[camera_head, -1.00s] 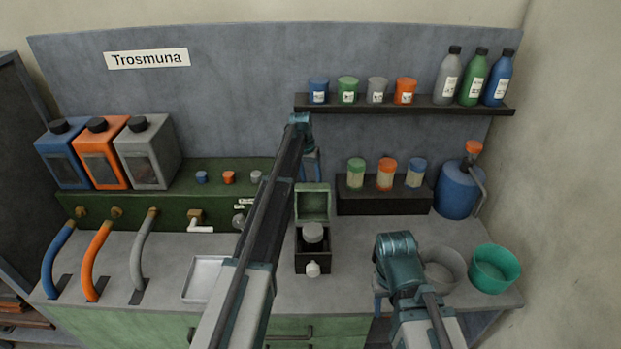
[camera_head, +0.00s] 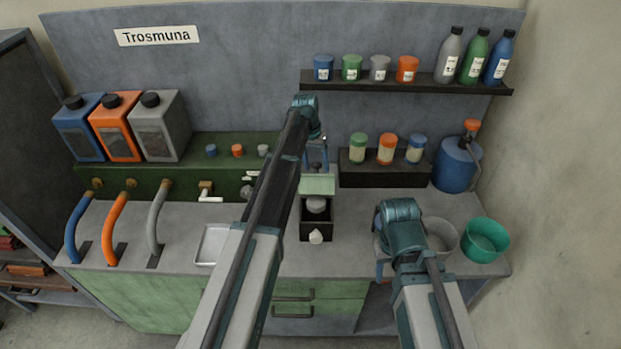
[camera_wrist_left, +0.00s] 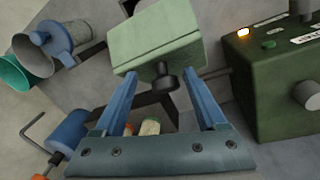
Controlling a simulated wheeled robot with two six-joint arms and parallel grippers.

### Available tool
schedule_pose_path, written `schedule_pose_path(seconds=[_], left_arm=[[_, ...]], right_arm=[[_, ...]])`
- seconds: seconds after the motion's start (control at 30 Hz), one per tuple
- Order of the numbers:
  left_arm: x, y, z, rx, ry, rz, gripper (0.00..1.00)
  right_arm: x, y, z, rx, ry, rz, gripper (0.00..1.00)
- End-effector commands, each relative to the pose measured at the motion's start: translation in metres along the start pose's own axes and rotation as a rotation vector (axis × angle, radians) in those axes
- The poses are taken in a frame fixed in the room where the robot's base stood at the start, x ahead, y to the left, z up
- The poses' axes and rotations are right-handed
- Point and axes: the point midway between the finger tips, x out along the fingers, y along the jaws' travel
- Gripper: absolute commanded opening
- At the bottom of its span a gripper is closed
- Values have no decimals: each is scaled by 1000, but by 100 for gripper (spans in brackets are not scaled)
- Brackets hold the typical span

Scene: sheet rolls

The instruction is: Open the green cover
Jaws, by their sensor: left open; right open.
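The green cover (camera_head: 318,184) stands raised at the back of a small dark box (camera_head: 305,228) in the head view. A grey round-topped piece (camera_head: 316,205) shows in the open box, with a pale knob (camera_head: 316,237) at its front. My left gripper (camera_head: 317,158) is open just behind and above the cover. In the left wrist view the cover (camera_wrist_left: 160,45) lies beyond the fingertips of my left gripper (camera_wrist_left: 162,88), and a black knob (camera_wrist_left: 165,80) shows between the fingers; contact cannot be told. My right gripper (camera_head: 379,262) is open, mostly hidden by its arm.
A dark block with several jars (camera_head: 385,170) stands right of the box. A grey bowl (camera_head: 440,237), green bowl (camera_head: 483,240) and blue jug (camera_head: 456,165) are further right. A green valve panel (camera_head: 130,165) and white tray (camera_head: 212,245) lie left. A shelf (camera_head: 400,87) hangs above.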

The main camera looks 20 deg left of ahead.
Motion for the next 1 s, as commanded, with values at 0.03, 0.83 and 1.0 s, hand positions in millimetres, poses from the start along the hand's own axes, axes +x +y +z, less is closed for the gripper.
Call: schedule_pose_path(seconds=[0.03, 0.83, 1.0], left_arm=[[2, 5, 18, 3, 18, -7, 74], [30, 32, 101, 57, 368, -141, 74], [12, 34, 108, 56, 366, -141, 74]], right_arm=[[2, 0, 0, 0, 0, 0, 50], [42, -4, -2, 0, 0, 0, 50], [24, -2, -1, 0, 0, 0, 50]])
